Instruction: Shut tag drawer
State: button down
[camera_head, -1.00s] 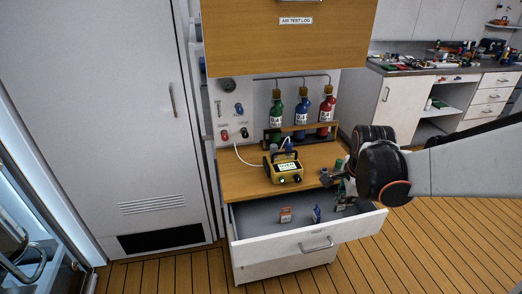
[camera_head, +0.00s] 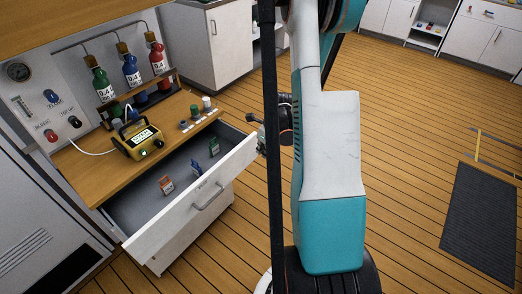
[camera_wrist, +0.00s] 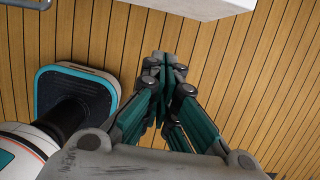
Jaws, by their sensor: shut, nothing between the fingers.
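The tag drawer (camera_head: 185,215) stands pulled out below the wooden worktop, with a white front and a bar handle (camera_head: 208,198). An orange-and-white item (camera_head: 166,185) and blue items (camera_head: 213,147) stand inside it. My gripper (camera_head: 259,137) is just past the drawer front's right end, partly hidden by my arm. In the wrist view my gripper (camera_wrist: 165,66) is shut and empty over the floor. A white panel edge (camera_wrist: 190,8), apparently the drawer front, shows at the top there, apart from the fingertips.
A yellow device (camera_head: 137,138) with a white cable sits on the worktop (camera_head: 88,170), near small coloured knobs or caps (camera_head: 195,112). Gas bottles (camera_head: 131,66) stand behind. The wooden floor (camera_head: 420,150) is clear to the right, with a dark mat (camera_head: 482,222).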

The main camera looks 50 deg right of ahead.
aim_at(252, 155)
jog(key=w+f+b, duration=0.1)
jog(key=w+f, duration=0.1)
jog(key=w+f+b, duration=0.1)
jog(key=f, duration=0.1)
jog(key=w+f+b, duration=0.2)
jog(key=shift+w+a+f, duration=0.2)
jog(key=shift+w+f, duration=0.15)
jog(key=shift+f, duration=0.05)
